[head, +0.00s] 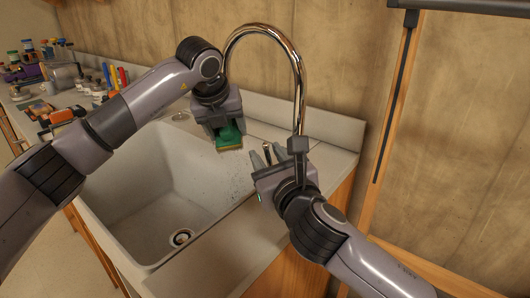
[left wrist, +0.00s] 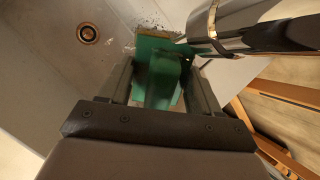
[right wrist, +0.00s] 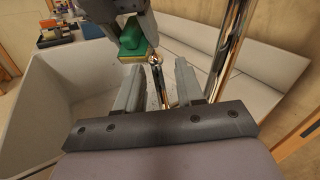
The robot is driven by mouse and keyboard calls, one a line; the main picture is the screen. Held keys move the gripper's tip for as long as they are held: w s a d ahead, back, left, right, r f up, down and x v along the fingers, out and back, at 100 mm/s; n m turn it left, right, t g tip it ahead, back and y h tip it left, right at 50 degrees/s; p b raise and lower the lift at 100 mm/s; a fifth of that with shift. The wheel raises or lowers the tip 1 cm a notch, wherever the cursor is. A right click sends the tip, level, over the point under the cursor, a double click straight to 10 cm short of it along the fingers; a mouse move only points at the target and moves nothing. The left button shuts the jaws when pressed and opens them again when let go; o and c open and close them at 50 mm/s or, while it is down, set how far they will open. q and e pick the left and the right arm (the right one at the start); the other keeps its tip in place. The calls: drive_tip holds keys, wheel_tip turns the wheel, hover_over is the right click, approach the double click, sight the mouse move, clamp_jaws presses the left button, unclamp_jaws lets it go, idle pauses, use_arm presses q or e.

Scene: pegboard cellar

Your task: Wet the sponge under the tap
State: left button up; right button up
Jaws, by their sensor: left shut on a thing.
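The sponge, green with a yellowish-brown layer (head: 230,138), is held over the sink (head: 130,222). My left gripper (head: 226,130) is shut on it; it also shows between the jaws in the left wrist view (left wrist: 160,75). The chrome tap (head: 299,85) arches over, and its spout end is hidden behind my left arm in the head view. In the left wrist view the tap (left wrist: 245,38) passes close beside the sponge. My right gripper (head: 270,160) is open, with the tap's lever (right wrist: 155,65) between its fingers; contact cannot be told.
Dark specks show on the sink's inner wall near the sponge; whether they are water drops I cannot tell. The drain (head: 181,237) is clear. Jars and tools (head: 60,80) crowd the counter at the left. A wooden wall stands close behind the tap.

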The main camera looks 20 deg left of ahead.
drive_tip(key=shift+x, duration=0.95)
clamp_jaws()
drive_tip(key=shift+d, duration=0.15)
drive_tip(key=shift+s+d+r+m+t+y, duration=0.15)
drive_tip(key=shift+d+m+t+y, duration=0.15)
drive_tip(key=shift+d+t+y, duration=0.15)
drive_tip(key=shift+a, duration=0.1)
unclamp_jaws()
